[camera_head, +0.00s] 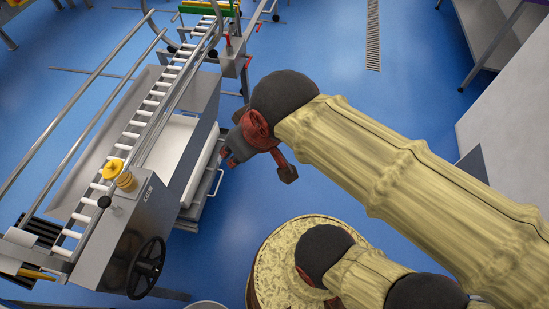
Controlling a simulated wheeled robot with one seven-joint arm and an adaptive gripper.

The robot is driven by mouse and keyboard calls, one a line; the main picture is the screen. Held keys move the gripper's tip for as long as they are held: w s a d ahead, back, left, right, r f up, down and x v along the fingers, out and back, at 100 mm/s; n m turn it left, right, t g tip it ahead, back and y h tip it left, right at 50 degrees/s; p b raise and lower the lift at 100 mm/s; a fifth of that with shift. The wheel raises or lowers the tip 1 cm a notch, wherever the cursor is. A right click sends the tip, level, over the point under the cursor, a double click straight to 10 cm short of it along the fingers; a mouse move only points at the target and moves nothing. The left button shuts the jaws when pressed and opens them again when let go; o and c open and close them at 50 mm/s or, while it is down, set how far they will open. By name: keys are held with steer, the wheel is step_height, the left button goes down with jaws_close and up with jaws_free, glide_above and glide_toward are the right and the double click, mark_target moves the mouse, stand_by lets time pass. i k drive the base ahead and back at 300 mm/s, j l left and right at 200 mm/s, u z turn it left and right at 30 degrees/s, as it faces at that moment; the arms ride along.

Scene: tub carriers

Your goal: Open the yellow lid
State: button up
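A small yellow lid (112,168) sits on the top of a steel box (130,225) at the left. A short amber cylinder (127,181) is right beside it; I cannot tell how the lid joins it or whether it is open. My gripper (262,165) is in the air at the middle, to the right of the lid and well apart from it. Its two fingers are spread, and I see nothing between them.
A roller conveyor (150,105) with steel rails runs from lower left to top centre. A black handwheel (147,266) sticks out from the box's front. A white block (500,130) stands at the right. Blue floor (340,90) is clear beyond my arm.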

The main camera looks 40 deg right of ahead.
mark_target(114, 167)
steer(key=i+u, duration=0.35)
steer(key=i+l+u, duration=0.15)
steer(key=i+u, duration=0.15)
